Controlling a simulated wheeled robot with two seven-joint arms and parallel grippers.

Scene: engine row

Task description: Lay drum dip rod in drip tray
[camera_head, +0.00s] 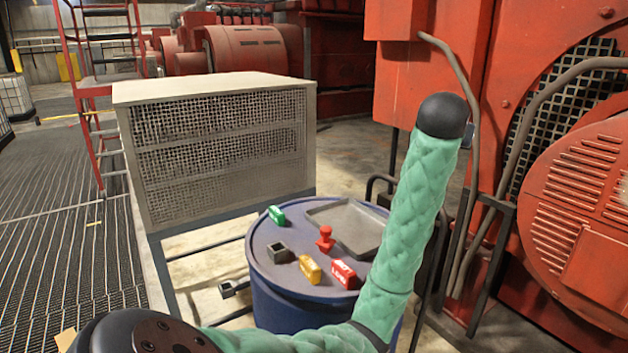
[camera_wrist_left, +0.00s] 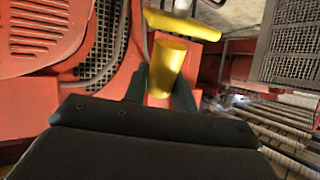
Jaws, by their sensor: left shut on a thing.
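The drip tray (camera_head: 349,226) is a shallow dark grey tray at the back right of the blue drum's top (camera_head: 262,248). It looks empty in the part I see; my green arm passes in front of the drum's right side. In the left wrist view, my left gripper (camera_wrist_left: 161,82) is shut on a yellow piece with a thick round stem (camera_wrist_left: 169,58) and a crossbar above it. It looks like the handle of the dip rod; no rod length shows. My left gripper is out of the head view. My right gripper is in neither view.
On the drum top stand a green block (camera_head: 276,215), a red knob (camera_head: 325,239), a dark square cup (camera_head: 279,252), a yellow block (camera_head: 310,269) and a red block (camera_head: 343,274). A mesh-sided cabinet (camera_head: 215,145) stands left behind. Red machinery (camera_head: 575,215) closes the right.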

